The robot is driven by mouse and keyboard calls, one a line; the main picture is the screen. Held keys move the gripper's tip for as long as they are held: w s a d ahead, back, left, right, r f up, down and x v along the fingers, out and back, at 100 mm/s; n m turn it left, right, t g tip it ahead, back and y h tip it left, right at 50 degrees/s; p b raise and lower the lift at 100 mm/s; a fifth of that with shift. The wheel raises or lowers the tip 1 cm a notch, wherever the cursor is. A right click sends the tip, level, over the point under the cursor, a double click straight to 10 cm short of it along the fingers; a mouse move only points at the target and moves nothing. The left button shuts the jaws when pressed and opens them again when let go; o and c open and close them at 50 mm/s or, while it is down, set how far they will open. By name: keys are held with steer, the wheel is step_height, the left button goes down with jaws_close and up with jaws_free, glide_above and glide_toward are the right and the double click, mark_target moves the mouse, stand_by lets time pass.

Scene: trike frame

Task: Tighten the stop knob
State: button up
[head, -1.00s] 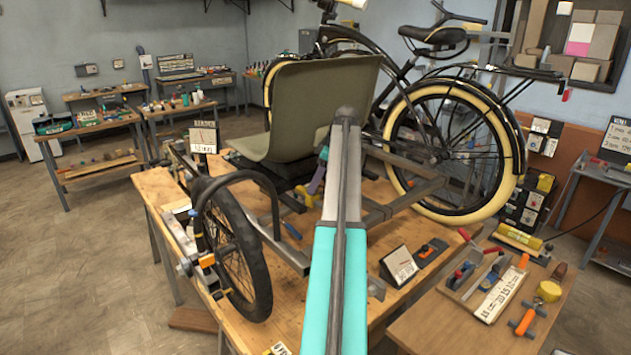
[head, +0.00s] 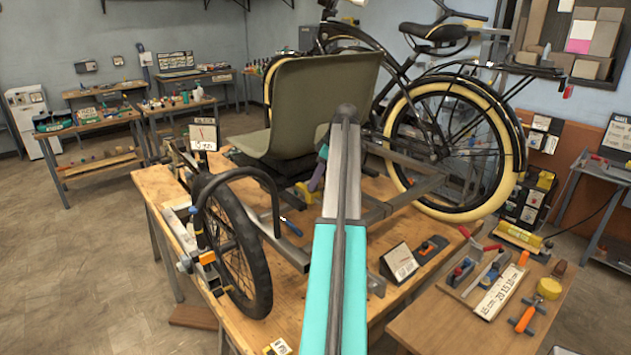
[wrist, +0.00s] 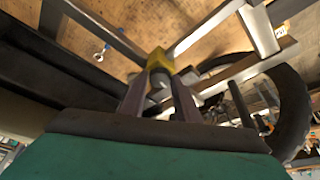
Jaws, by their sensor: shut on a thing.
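In the wrist view, a small grey round knob (wrist: 160,78) sits against a yellow block (wrist: 161,60) on the metal trike frame (wrist: 208,28). The two fingers of my gripper (wrist: 160,88) stand on either side of the knob and are shut on it. The fingers hide part of the knob, so its turn angle cannot be told. In the head view, my own arm covers most of this spot. The yellow block (head: 305,193) shows left of the arm, below the seat, with a purple part of my gripper (head: 317,178) beside it.
The seat (head: 318,105) rises just behind my gripper. A front wheel (head: 238,255) stands at the left, and a bicycle (head: 445,150) stands behind. A blue-handled tool (head: 290,226) lies on the workbench (head: 165,190). A side table (head: 440,320) at the right holds several tools.

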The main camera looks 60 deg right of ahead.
steer(key=m, duration=0.1)
steer(key=m+h+b, duration=0.1)
steer(key=m, duration=0.1)
steer(key=shift+s+a+f+m+h+b, duration=0.1)
steer(key=shift+a+m+h+b, duration=0.2)
steer(key=shift+m+b, duration=0.1)
steer(key=shift+a+m+h+b, duration=0.1)
steer(key=shift+m+h+b, duration=0.3)
steer(key=shift+m, duration=0.8)
steer(key=m, duration=0.2)
steer(key=m+h, duration=0.1)
steer(key=m, duration=0.1)
steer(key=shift+w+a+g+h, duration=0.15)
steer(key=shift+w+g+h, duration=0.05)
steer(key=shift+g+h, duration=0.1)
steer(key=shift+w+a+m+g+h, duration=0.1)
steer(key=shift+m+g+h, duration=0.2)
steer(key=shift+m, duration=0.7)
steer(key=shift+w+m+g+h, duration=0.1)
steer(key=shift+m+g+h, duration=0.15)
steer(key=shift+m, duration=0.75)
steer(key=shift+s, duration=0.1)
steer(key=o, duration=1)
